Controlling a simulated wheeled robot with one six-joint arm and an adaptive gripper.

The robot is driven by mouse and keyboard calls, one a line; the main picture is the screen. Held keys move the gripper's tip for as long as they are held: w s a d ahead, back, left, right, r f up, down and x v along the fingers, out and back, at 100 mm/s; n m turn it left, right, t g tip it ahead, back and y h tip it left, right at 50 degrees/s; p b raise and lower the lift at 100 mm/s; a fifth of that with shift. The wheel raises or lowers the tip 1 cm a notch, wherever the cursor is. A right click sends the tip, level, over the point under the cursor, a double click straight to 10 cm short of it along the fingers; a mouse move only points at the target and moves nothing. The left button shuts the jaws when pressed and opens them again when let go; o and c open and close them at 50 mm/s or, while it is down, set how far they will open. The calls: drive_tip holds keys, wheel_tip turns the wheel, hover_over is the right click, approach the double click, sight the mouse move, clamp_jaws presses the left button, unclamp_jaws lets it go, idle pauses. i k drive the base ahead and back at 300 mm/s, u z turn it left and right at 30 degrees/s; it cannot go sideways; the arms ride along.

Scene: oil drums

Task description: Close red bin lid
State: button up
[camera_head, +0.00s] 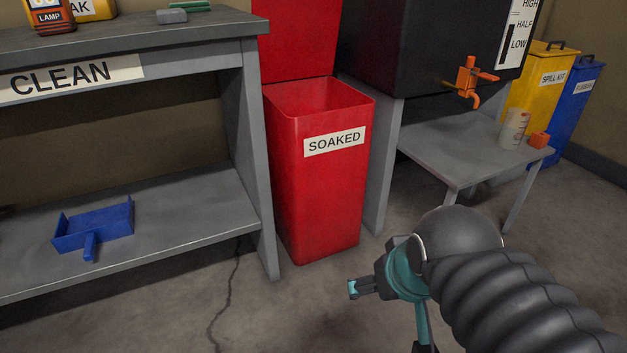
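The red bin (318,205) labelled SOAKED stands on the floor between the grey bench and the black tank's stand. Its red lid (296,38) is raised, standing upright at the back of the bin, with its top cut off by the picture edge. The bin's opening shows, and its bottom is hidden. My gripper (354,289) is at the lower middle, in front of and to the right of the bin, apart from it and well below the lid. It points left; its fingers are too small and side-on to tell whether they are open.
The grey bench (190,52) marked CLEAN stands close on the left, with a blue dustpan (95,226) on its lower shelf. On the right are a black tank (425,45) with an orange tap (470,82) and a low grey table (460,160).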

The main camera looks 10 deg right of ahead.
sight(300, 42)
drive_tip(key=u, duration=0.25)
drive_tip(key=i, duration=1.5)
drive_tip(key=z, duration=0.25)
